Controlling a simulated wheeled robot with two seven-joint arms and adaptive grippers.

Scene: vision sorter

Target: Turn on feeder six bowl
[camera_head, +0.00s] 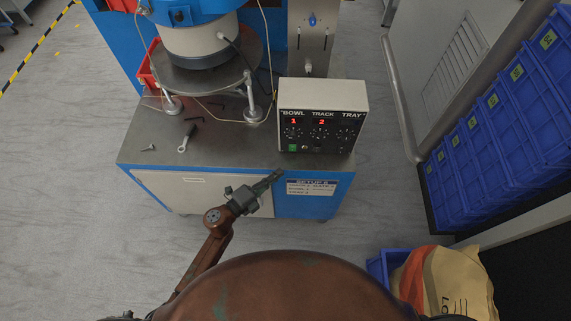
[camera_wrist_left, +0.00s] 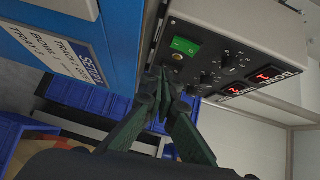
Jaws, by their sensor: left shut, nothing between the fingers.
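The control box (camera_head: 321,117) stands on the front right of the machine's grey top, labelled BOWL, TRACK and TRAY. Red digits glow under BOWL and TRACK. A green switch (camera_head: 292,148) sits at its lower left, with dials above. In the left wrist view the box (camera_wrist_left: 240,60) is tilted, and the green switch (camera_wrist_left: 185,46) shows beside a small yellowish round part (camera_wrist_left: 178,57). My left gripper (camera_head: 277,174) is shut and empty, below and in front of the box. Its closed tips (camera_wrist_left: 163,73) appear close to the switch; contact cannot be told. My right gripper is out of view.
The feeder bowl unit (camera_head: 201,40) stands behind on a round plate. A wrench (camera_head: 186,138) and small hex keys lie on the top. A setup label (camera_head: 311,187) is on the cabinet front. Blue bins (camera_head: 505,110) line the right; a sack (camera_head: 445,280) sits at lower right.

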